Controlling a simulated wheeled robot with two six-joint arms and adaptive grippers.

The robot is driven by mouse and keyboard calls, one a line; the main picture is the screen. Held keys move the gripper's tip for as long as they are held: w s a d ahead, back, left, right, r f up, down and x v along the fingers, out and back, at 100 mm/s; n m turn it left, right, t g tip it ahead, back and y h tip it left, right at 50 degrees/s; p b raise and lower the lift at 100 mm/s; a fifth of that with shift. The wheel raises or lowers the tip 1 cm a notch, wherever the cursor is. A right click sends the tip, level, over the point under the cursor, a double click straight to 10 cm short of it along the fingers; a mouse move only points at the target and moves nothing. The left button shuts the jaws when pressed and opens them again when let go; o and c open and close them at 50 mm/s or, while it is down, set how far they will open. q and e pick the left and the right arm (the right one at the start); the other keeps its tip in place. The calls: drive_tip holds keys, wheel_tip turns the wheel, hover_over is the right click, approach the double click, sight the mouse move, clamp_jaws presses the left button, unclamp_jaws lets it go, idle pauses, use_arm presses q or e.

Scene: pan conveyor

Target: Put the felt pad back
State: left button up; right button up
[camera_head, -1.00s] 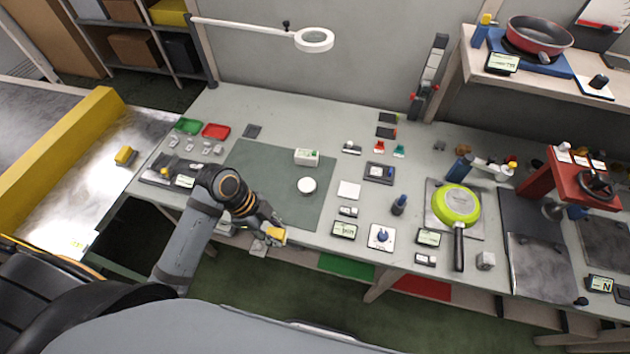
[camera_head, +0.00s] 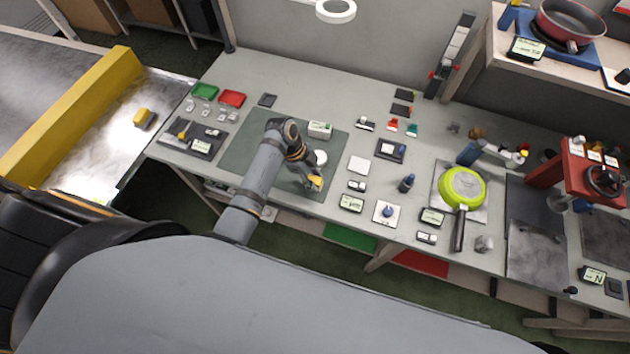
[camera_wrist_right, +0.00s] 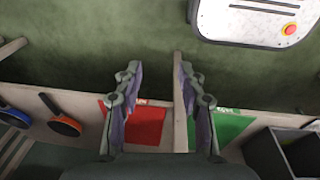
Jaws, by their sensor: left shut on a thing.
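My left gripper (camera_head: 308,176) is shut on a small yellow thing (camera_head: 316,183) over the front right part of the green-grey mat (camera_head: 238,160). I cannot tell for sure if this thing is the felt pad, or whether it touches the mat. A white round piece (camera_head: 320,157) and a white box (camera_head: 319,130) stand on the mat just behind the gripper. A flat white square (camera_head: 359,165) lies right of the mat. My right gripper (camera_wrist_right: 158,72) is open and empty in the right wrist view, above the floor.
A green pan (camera_head: 462,187) lies at the right of the bench, with a red stand (camera_head: 580,170) beyond it. Green (camera_head: 205,91) and red (camera_head: 232,98) trays are at the back left. A yellow block (camera_head: 144,118) sits on the metal surface left of the bench.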

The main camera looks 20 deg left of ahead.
sight(316, 183)
use_arm(q)
drive_tip(key=shift+w+d+f, duration=0.1)
drive_tip(key=shift+w+f, duration=0.05)
drive_tip(key=shift+f, duration=0.05)
wheel_tip(316, 183, down, 2)
drive_tip(key=shift+w+f, duration=0.15)
drive_tip(key=shift+f, duration=0.55)
use_arm(e)
drive_tip(key=shift+s+d+r, duration=0.1)
drive_tip(key=shift+s+d, duration=0.15)
drive_tip(key=shift+s, duration=0.45)
use_arm(q)
drive_tip(key=shift+f, duration=0.15)
drive_tip(key=o, duration=1)
use_arm(e)
drive_tip(key=shift+a, duration=0.15)
